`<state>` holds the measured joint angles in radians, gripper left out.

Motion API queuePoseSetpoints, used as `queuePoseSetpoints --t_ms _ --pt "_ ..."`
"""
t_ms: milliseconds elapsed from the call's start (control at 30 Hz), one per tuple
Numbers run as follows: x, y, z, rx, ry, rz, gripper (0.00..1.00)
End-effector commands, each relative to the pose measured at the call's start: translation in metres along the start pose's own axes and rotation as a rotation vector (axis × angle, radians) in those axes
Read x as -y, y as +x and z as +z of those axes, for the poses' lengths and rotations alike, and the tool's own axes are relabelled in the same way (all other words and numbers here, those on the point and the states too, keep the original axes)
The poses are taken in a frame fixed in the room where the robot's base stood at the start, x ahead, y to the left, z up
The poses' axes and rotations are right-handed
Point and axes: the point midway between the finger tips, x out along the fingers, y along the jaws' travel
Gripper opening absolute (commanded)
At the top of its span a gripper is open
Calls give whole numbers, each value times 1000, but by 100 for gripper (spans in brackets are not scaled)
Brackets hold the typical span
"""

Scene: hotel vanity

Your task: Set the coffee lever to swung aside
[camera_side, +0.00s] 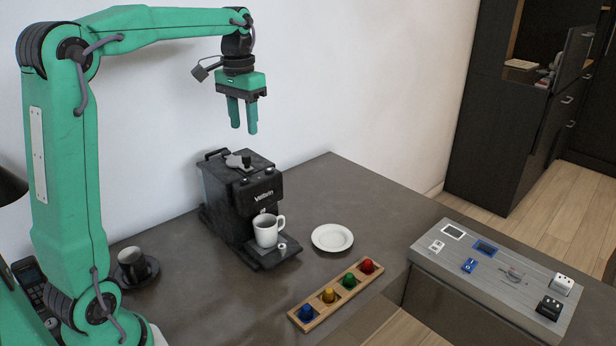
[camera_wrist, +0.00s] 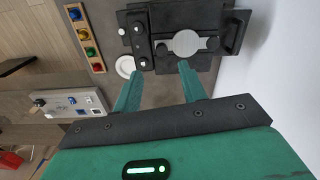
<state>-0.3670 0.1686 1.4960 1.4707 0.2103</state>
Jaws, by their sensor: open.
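The black coffee machine (camera_side: 225,190) stands on the dark counter against the white wall. On its top is a grey plate-like lever (camera_side: 234,160) with a dark knob. In the wrist view the coffee machine (camera_wrist: 195,18) is below me, and the lever's round grey part (camera_wrist: 186,41) has dark knobs at its sides; its exact position is hard to tell. A white mug (camera_side: 267,232) stands on the machine's drip tray. My gripper (camera_side: 243,130) is open and empty, pointing down above the machine and apart from it. Its two fingers also show in the wrist view (camera_wrist: 158,72).
A white saucer (camera_side: 332,238) and a wooden tray (camera_side: 317,311) of coloured knobs lie right of the machine. A dark cup (camera_side: 133,264) on a saucer stands left. A grey panel (camera_side: 430,257) with switches sits far right. The air around my gripper is clear.

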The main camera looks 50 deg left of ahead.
Motion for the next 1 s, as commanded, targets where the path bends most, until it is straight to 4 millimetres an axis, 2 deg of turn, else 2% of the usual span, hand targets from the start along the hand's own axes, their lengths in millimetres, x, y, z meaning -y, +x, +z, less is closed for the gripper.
queuePoseSetpoints --t_ms 267,700,1000 --pt "0 13 0 1 0 0 42" --pt "2 64 1 3 0 1 42" --pt "2 78 1 -1 0 0 42"
